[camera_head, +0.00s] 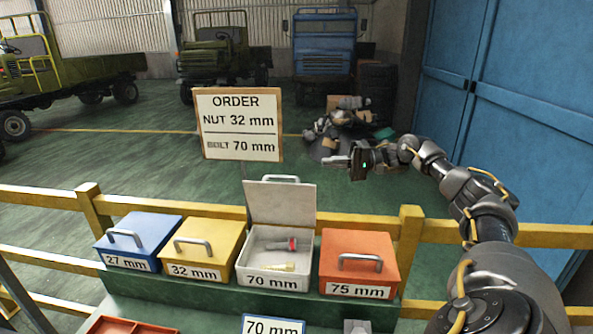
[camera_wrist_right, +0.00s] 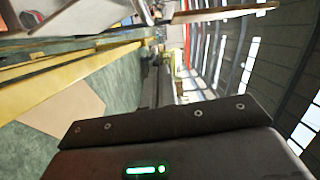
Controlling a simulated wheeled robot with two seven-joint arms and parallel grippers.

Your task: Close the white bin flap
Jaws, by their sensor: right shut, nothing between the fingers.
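The white bin (camera_head: 308,268), labelled 70 mm, stands in the row of bins on the green stand. Its white flap (camera_head: 281,205) is open and stands upright at the back, with the handle on its top edge. Inside lie a bolt with a red part (camera_head: 283,245) and a pale yellow bolt (camera_head: 277,267). My right gripper (camera_head: 328,161) is shut and empty. It appears above and to the right of the flap, pointing left, apart from it in the picture. My left gripper is not in view.
Closed blue (camera_head: 152,231), yellow (camera_head: 217,236) and orange (camera_head: 369,249) bins flank the white one. The order sign (camera_head: 240,151) stands behind them, left of my right gripper. A yellow rail (camera_head: 471,233) runs behind the bins. The space above the orange bin looks clear.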

